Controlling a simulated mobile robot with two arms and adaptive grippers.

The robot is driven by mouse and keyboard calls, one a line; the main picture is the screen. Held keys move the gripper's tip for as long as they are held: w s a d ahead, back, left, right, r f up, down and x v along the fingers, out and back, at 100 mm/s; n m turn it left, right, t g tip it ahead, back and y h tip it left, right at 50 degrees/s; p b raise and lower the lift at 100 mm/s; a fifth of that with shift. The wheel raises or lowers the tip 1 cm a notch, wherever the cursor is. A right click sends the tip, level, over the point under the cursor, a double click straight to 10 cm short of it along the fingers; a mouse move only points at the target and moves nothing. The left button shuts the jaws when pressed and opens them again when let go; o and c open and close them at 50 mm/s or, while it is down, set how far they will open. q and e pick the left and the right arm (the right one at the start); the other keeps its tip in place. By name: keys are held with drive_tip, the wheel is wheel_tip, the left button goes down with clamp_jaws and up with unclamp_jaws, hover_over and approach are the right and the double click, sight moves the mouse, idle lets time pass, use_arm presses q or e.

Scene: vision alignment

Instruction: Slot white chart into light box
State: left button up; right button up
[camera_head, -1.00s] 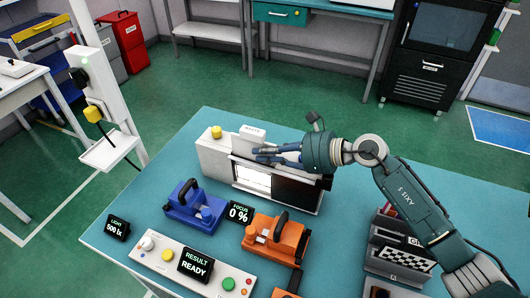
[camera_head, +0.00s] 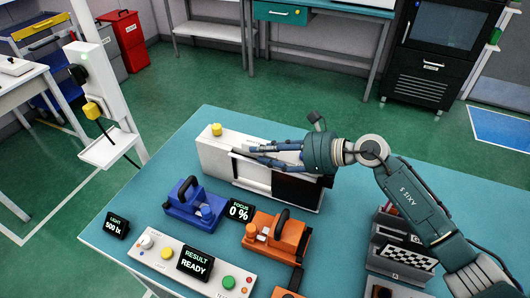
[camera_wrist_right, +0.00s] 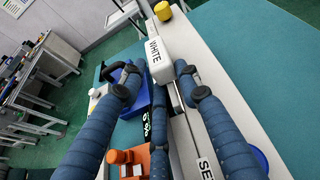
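The white light box (camera_head: 217,158) stands at the back of the teal table, with a yellow knob on its top left. The white chart's tab (camera_wrist_right: 154,58), marked WHITE, shows in the right wrist view at the box's top slot. In the head view the chart sits low in the box, and a plain white panel (camera_head: 251,177) fills the front window; the fingers hide most of the tab. My right gripper (camera_head: 250,156) is over the box top with its fingers spread around the tab, open. My left gripper is not in view.
A blue device (camera_head: 190,207) and an orange device (camera_head: 276,238) stand in front of the box. A control panel (camera_head: 165,254) reads READY. A rack with a checkered chart (camera_head: 408,257) stands at the right.

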drive_tip(key=v, duration=1.1)
drive_tip(key=shift+s+d+r, duration=0.1)
drive_tip(key=shift+d+r, duration=0.15)
drive_tip(key=shift+d, duration=0.15)
